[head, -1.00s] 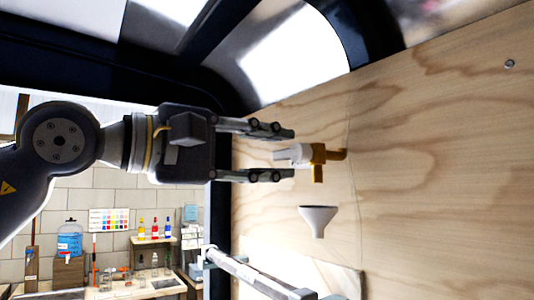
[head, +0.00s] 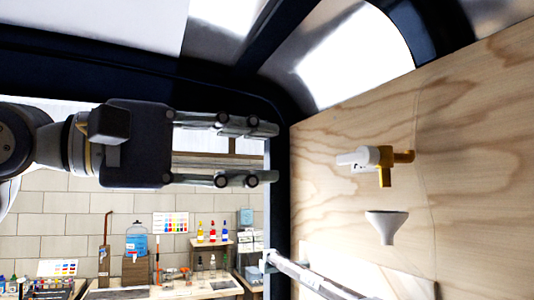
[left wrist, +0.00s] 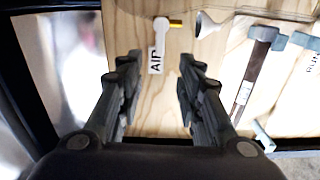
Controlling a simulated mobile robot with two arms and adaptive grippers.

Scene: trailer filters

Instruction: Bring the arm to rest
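My left gripper (head: 265,154) is open and empty in the head view, its two fingers pointing right toward the plywood wall. It is apart from the wall and from the valve on it. My right gripper is not in view.
The plywood wall (head: 470,140) carries a white and yellow valve (head: 372,158) with a white funnel (head: 386,225) below it. The valve handle shows the letters AIR in the left wrist view (left wrist: 157,60). A grey bar (head: 310,275) lies lower down. A dark frame edge (head: 277,200) stands beside the fingertips.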

